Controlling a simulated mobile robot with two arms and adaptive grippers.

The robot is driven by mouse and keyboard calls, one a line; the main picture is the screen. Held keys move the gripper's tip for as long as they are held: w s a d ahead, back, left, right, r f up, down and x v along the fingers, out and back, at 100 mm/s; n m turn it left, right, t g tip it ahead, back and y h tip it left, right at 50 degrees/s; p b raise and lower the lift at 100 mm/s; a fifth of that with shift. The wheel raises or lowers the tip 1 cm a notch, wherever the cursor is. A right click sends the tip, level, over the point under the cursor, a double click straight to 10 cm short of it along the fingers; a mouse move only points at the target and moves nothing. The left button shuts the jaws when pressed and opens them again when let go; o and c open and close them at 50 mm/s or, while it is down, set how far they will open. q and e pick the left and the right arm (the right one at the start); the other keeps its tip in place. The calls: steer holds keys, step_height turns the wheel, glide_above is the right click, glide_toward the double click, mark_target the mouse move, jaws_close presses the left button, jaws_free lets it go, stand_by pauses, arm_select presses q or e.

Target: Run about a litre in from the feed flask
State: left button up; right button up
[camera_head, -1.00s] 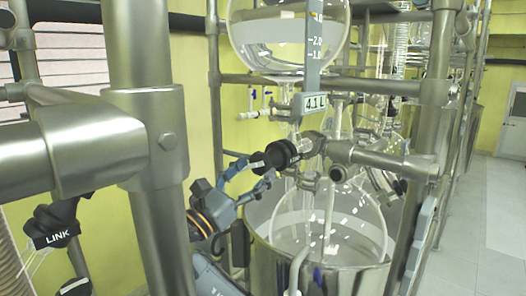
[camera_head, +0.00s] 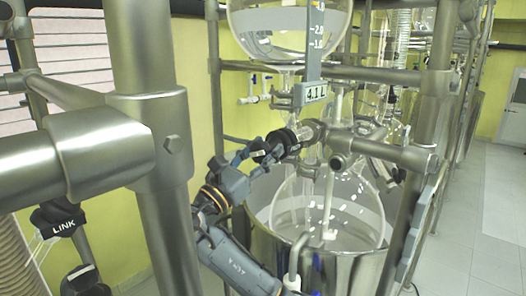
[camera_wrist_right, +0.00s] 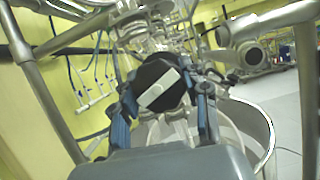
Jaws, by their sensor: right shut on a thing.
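The feed flask (camera_head: 282,38) is the round glass vessel at the top of the head view, with liquid in it. A grey level scale (camera_head: 315,65) in front of it reads 4.1 L. Below it is a black valve knob (camera_head: 286,141). In the right wrist view the black knob (camera_wrist_right: 174,92) carries a white bar and sits between my fingers. My right gripper (camera_head: 264,152) is shut on this knob; it also shows in the wrist view (camera_wrist_right: 163,104). A round glass reactor vessel (camera_head: 345,205) sits lower down. My left gripper is not in view.
A wide steel pot (camera_head: 262,240) surrounds the lower vessel. Thick steel frame posts (camera_head: 160,190) and a crossbar (camera_head: 375,75) stand close around my right arm. Clear tiled floor (camera_head: 485,215) lies at the right.

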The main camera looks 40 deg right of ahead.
steer(key=shift+f+m+g+b, duration=0.2)
steer(key=shift+m+g+b, duration=0.4)
steer(key=shift+m+b, duration=0.6)
steer(key=m+g+b, duration=0.2)
steer(key=m+b, duration=0.1)
steer(key=m, duration=0.1)
steer(key=m+g+y+b, duration=0.1)
steer(key=m+g+b, duration=0.1)
steer(key=m+b, duration=0.1)
steer(key=shift+m+y+b, duration=0.3)
steer(key=shift+m, duration=0.5)
steer(key=m+g+y+b, duration=0.1)
steer(key=m+b, duration=0.1)
steer(key=m, duration=0.2)
steer(key=shift+r, duration=0.1)
steer(key=m+y+b, duration=0.1)
steer(key=m, duration=0.2)
steer(key=shift+r+g, duration=0.1)
steer(key=shift+g, duration=0.2)
steer(key=m+y, duration=0.1)
steer(key=m, duration=0.2)
steer(key=m+t+y, duration=0.1)
steer(key=m+y, duration=0.1)
steer(key=m, duration=0.1)
steer(key=shift+m+b, duration=0.3)
steer(key=shift+m, duration=0.1)
steer(key=shift+m+t+y, duration=0.5)
steer(key=shift+m+t, duration=0.1)
steer(key=shift+m, duration=0.9)
